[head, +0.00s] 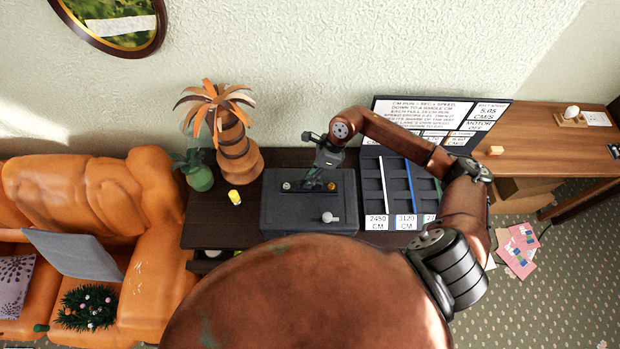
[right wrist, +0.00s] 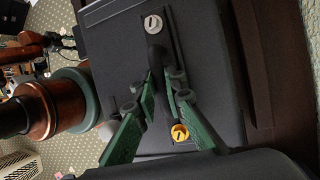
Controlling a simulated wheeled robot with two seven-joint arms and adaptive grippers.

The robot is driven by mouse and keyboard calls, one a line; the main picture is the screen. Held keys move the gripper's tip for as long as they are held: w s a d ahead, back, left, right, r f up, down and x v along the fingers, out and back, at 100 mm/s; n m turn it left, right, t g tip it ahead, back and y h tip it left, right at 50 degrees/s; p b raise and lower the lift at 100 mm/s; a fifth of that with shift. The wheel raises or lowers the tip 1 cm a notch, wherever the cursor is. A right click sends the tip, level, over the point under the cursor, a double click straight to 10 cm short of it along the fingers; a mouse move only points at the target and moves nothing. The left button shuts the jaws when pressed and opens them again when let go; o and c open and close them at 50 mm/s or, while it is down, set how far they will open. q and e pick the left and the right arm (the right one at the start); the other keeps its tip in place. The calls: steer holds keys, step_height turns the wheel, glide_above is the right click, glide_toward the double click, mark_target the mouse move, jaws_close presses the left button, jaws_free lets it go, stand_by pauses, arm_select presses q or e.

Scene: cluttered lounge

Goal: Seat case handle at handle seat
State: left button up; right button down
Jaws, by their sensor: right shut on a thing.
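A dark grey case (head: 300,215) lies on the brown table, and its lid fills much of the right wrist view (right wrist: 215,80). A dark strip on it carries a silver slotted disc (head: 287,186) and a yellow slotted disc (right wrist: 180,132). My right gripper (right wrist: 160,82) is over this strip, its green fingers shut on the dark case handle (right wrist: 155,56). The handle is between the two discs in the right wrist view; its lower part blends with the dark strip, so I cannot tell whether it touches. My left gripper is not in view.
A white knob (head: 327,217) stands on the case's front part. A grey compartment tray (head: 372,190) and sign board (head: 440,112) are to the right. A palm-like ornament (head: 230,140), green vase (head: 200,178) and small yellow object (head: 234,197) are to the left.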

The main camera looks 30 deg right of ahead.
steer(key=shift+f+b, duration=0.45)
steer(key=shift+f, duration=0.1)
steer(key=c, duration=1.9)
jaws_free()
steer(key=v, duration=1.2)
